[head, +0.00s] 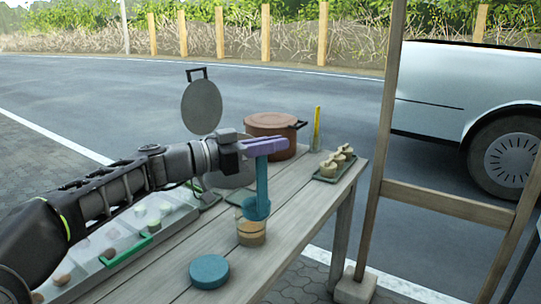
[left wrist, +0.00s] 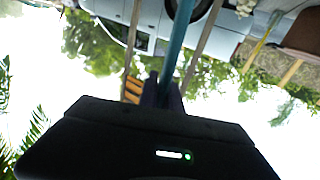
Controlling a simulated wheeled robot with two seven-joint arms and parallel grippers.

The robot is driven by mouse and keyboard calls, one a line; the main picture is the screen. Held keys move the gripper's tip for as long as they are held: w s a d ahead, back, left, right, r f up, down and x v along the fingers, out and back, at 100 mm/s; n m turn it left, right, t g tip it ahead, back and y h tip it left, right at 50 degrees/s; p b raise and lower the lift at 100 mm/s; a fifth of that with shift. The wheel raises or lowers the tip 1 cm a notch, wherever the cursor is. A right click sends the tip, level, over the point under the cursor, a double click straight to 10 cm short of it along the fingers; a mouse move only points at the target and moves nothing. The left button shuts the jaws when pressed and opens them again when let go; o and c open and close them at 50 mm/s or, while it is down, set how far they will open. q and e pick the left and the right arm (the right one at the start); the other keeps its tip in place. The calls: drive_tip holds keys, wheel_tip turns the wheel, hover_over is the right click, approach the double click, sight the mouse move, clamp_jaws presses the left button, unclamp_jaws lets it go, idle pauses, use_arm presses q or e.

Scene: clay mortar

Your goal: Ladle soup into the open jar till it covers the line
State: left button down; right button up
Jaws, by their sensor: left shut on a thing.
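My left gripper (head: 268,146), with purple fingers, is shut on the upper end of a teal ladle (head: 262,182). The ladle hangs upright, and its bowl is right at the mouth of the open jar (head: 251,240). I cannot tell whether the bowl touches the rim. The jar stands on the table and shows tan contents; its fill line cannot be made out. A teal round lid (head: 209,270) lies on the table in front of the jar. A reddish-brown pot (head: 271,124) stands behind the gripper. The left wrist view shows the ladle handle (left wrist: 176,40) between dark fingers (left wrist: 163,94).
The wooden table (head: 304,208) has a tray of small pale items (head: 335,164) at the far right and a yellow upright thing (head: 317,130). A grey hinged round plate (head: 201,106) stands open at the back. A food case (head: 120,238) is at left. A wooden frame (head: 440,198) rises at right.

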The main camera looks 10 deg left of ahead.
use_arm(q)
drive_tip(key=shift+s+d+m+b, duration=0.25)
drive_tip(key=shift+m+b, duration=0.05)
drive_tip(key=shift+b, duration=0.15)
wheel_tip(320, 180, up, 5)
drive_tip(key=shift+f+p, duration=0.1)
drive_tip(key=shift+p, duration=1.05)
idle(1.1)
drive_tip(key=shift+b, duration=0.5)
